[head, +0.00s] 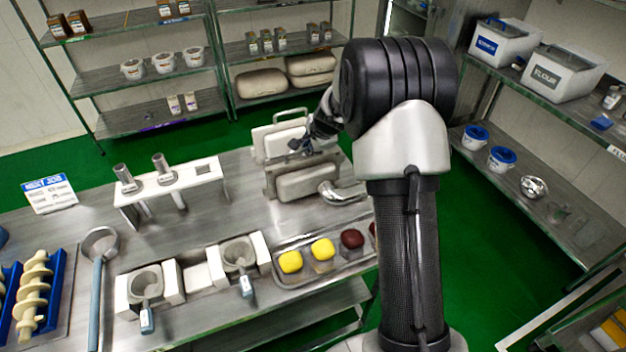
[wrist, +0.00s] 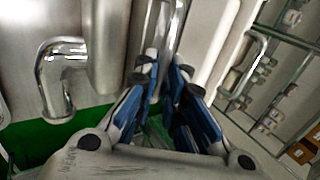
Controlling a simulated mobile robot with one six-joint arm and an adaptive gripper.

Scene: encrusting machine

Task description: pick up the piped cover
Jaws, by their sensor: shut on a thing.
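The piped cover (head: 305,183) is a pale metal plate with a bent chrome pipe on its right side. It stands upright at the front of the rack on the steel table. In the wrist view its bent pipe (wrist: 52,72) shows at the left. My gripper (head: 312,142) is at the top of the upright covers, partly hidden by my arm. In the wrist view my gripper (wrist: 165,75) has its blue-padded fingers on either side of a metal bar, shut on it. The bar appears to be the cover's handle; where it joins is hidden.
A second cover with a loop handle (head: 280,135) stands close behind. A white stand with metal tubes (head: 170,185) is to the left. A tray with yellow and dark red pieces (head: 290,280) lies in front. Shelves (head: 540,190) line the right side.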

